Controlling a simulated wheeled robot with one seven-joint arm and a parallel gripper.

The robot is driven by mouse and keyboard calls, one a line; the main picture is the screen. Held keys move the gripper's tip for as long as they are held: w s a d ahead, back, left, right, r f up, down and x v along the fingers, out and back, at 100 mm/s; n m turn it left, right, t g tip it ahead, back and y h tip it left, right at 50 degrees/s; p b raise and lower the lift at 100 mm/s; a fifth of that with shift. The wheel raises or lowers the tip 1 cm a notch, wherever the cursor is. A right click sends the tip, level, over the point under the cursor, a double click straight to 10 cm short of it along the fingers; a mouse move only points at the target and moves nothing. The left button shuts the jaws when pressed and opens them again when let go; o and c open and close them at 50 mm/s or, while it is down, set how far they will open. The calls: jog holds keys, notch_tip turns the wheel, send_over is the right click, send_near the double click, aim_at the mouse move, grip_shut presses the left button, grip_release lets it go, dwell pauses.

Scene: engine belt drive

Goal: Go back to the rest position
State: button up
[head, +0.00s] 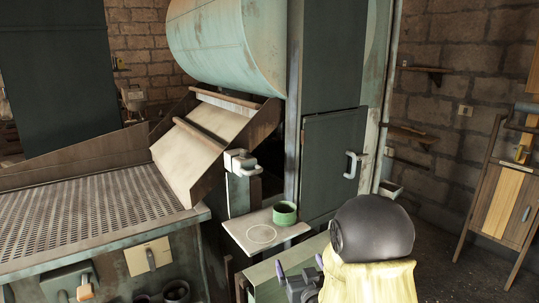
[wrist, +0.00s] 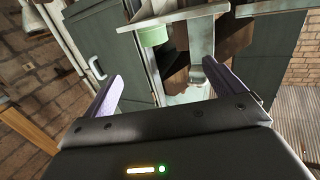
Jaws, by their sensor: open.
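My gripper (head: 300,270) is at the bottom of the head view, in front of and below the small shelf (head: 238,228). Its two purple fingers stand wide apart in the wrist view (wrist: 160,72), with nothing between them. A green cup (head: 285,212) stands on the right part of the shelf, next to a pale ring mark. The cup also shows in the wrist view (wrist: 152,36), beyond the fingers and apart from them. My dark rounded arm link and a yellow-covered part hide some of the area right of the gripper.
A green cabinet door (head: 333,165) with a pale handle (head: 351,165) stands behind the shelf. A perforated table (head: 90,212) and a sloped chute (head: 205,145) are at left. A wooden stand (head: 502,205) is at far right. Dark floor before it looks open.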

jog(key=s+d+f+m+g+h, duration=0.1)
jog(key=s+d+f+g, duration=0.1)
jog(key=s+g, duration=0.5)
jog(key=s+d+f+m+g+h, duration=0.1)
jog(key=s+d+g, duration=0.4)
jog(key=s, duration=1.1)
jog(key=shift+f+g+h, duration=0.55)
jog(key=shift+g+h, duration=0.15)
jog(key=shift+g, duration=0.5)
jog(key=shift+s, duration=0.1)
